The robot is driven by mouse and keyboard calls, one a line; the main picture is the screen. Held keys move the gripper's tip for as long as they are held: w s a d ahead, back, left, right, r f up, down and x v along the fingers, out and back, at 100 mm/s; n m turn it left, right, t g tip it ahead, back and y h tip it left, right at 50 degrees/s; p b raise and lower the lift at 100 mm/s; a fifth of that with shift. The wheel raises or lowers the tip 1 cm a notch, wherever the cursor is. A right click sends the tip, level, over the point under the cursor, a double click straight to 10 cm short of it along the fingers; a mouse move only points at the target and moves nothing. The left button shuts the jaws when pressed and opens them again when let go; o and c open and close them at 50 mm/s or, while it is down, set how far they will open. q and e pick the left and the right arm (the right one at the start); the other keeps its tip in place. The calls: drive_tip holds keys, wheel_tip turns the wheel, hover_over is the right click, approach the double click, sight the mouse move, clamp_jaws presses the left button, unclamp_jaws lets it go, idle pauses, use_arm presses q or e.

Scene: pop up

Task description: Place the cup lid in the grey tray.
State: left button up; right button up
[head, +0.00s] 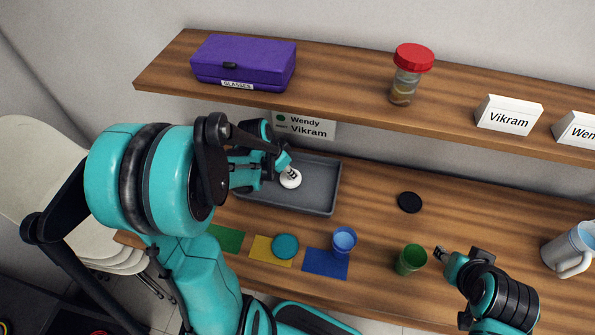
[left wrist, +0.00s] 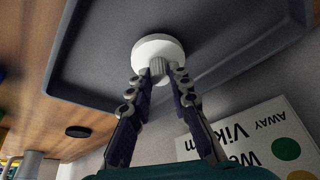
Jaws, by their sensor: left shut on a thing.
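A white round lid with a grey ribbed knob (left wrist: 158,52) is at my left gripper (left wrist: 160,82), whose fingers are closed on the knob. In the head view the white lid (head: 291,181) is within the outline of the grey tray (head: 322,190), near its middle. The tray also shows in the left wrist view (left wrist: 90,62). I cannot tell whether the lid touches the tray floor. In the head view my left arm hides the tray's left part. My right gripper (head: 440,252) is beside the green cup (head: 411,260); its jaw state is unclear.
A black disc (head: 410,202) lies right of the tray. A white mug (head: 572,248) stands far right. A shelf (head: 335,88) overhangs behind.

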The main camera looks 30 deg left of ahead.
use_arm(q)
drive_tip(key=shift+f, duration=0.7)
drive_tip(key=shift+r, duration=0.15)
clamp_jaws()
drive_tip(key=shift+s+a+r, duration=0.1)
drive_tip(key=shift+s, duration=0.15)
drive_tip(key=shift+f, duration=0.2)
drive_tip(key=o, duration=0.8)
unclamp_jaws()
drive_tip(key=shift+w, duration=0.15)
drive_tip(key=shift+o, duration=0.2)
use_arm(e)
drive_tip(key=shift+w+f, duration=0.1)
drive_tip(key=shift+f, duration=0.4)
